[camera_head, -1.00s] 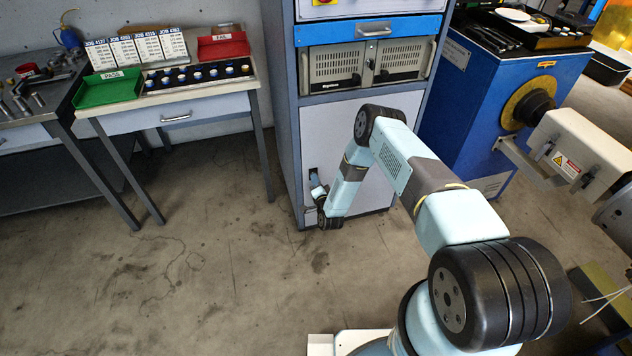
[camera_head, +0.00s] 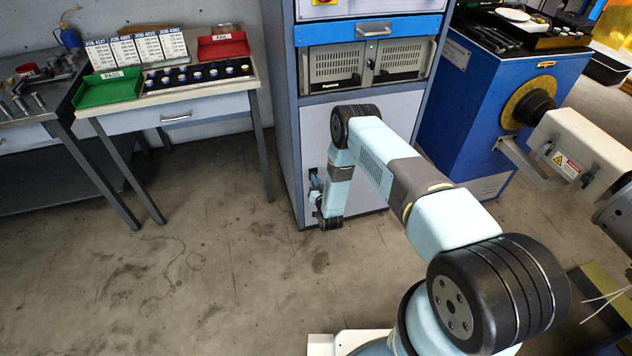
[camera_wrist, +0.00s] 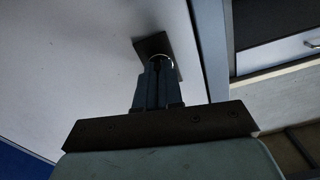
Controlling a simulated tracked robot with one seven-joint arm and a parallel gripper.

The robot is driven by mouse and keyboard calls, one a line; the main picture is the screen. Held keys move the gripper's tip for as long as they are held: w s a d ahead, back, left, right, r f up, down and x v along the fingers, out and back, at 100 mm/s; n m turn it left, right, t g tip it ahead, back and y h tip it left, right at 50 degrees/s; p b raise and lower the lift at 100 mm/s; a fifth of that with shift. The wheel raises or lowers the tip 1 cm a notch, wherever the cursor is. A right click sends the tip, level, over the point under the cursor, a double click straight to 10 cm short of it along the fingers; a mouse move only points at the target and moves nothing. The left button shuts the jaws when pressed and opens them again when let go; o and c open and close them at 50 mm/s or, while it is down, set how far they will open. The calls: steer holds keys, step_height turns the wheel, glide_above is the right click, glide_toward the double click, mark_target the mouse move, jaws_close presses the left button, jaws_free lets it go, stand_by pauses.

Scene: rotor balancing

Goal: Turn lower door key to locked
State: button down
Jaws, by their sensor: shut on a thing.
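The white lower cabinet door (camera_head: 368,196) is behind my arm in the head view. It fills much of the wrist view as a pale panel (camera_wrist: 75,70). A dark lock plate (camera_wrist: 152,44) is on this panel, near the frame edge. A thin bright ring, seemingly part of the key (camera_wrist: 166,60), shows at my fingertips. My gripper (camera_wrist: 158,66) is closed on the key in front of the plate. Its fingers hide most of the key, so I cannot read its angle. In the head view my gripper (camera_head: 315,186) is small, at the door's left edge.
A blue machine (camera_head: 480,115) stands close on the right. A workbench (camera_head: 165,105) with green and red trays is to the left. The concrete floor (camera_head: 210,260) in front is clear.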

steer(key=shift+s+d+f+n, duration=0.1)
steer(key=shift+f+n, duration=0.15)
steer(key=shift+n, duration=0.85)
steer(key=c, duration=1.3)
jaws_free()
steer(key=shift+r, duration=0.15)
steer(key=v, duration=1.3)
steer(key=shift+s, duration=0.3)
